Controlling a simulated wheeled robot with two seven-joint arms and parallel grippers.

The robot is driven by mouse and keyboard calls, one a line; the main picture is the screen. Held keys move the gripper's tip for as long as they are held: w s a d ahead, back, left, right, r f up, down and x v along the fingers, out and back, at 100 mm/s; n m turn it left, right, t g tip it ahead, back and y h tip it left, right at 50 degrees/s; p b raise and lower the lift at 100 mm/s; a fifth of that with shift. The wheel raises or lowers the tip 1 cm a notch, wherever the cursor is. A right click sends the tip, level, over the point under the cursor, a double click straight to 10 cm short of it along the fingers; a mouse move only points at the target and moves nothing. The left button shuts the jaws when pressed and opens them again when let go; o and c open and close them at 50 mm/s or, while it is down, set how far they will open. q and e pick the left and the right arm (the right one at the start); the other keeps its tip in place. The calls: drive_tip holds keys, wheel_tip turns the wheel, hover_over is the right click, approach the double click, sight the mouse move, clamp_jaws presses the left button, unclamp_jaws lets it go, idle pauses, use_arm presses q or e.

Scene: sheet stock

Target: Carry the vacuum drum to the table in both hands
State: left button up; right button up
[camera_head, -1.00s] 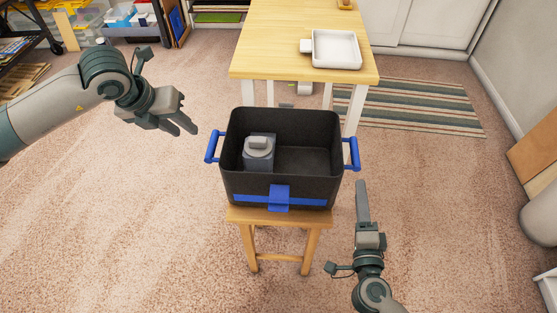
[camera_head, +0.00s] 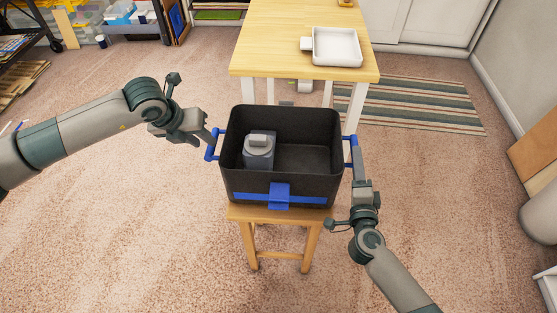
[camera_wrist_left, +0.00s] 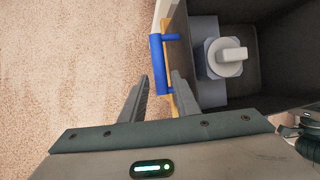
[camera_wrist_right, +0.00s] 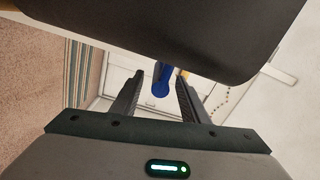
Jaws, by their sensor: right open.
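The vacuum drum (camera_head: 255,185) appears as a black open-topped tub with a blue front band and a blue handle on each side. It stands on a small wooden stool (camera_head: 267,217). A grey block with a round pale top (camera_head: 259,146) sits inside at the left. My left gripper (camera_head: 208,138) is open at the left handle (camera_wrist_left: 157,65), which shows just ahead of its fingertips. My right gripper (camera_head: 354,146) is at the right handle; in the right wrist view the handle (camera_wrist_right: 162,80) shows between its open fingers. The table (camera_head: 275,40) stands behind the drum.
The table's front and left are bare. A striped rug (camera_head: 420,108) lies right of the table. Shelves with bins are at the back left.

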sight(355, 144)
use_arm(q)
drive_tip(key=shift+x, duration=3.5)
use_arm(e)
drive_tip(key=shift+w+d, duration=0.2)
drive_tip(key=shift+w, duration=1.55)
drive_tip(key=shift+w+d, duration=0.15)
drive_tip(key=shift+w, duration=1.6)
use_arm(q)
drive_tip(key=shift+c, duration=0.4)
use_arm(e)
drive_tip(key=shift+c, duration=0.2)
use_arm(q)
drive_tip(key=c, duration=0.5)
use_arm(e)
drive_tip(key=c, duration=0.6)
use_arm(q)
clamp_jaws()
use_arm(e)
clamp_jaws()
use_arm(q)
drive_tip(key=shift+w+r, duration=0.1)
drive_tip(key=shift+r, duration=0.05)
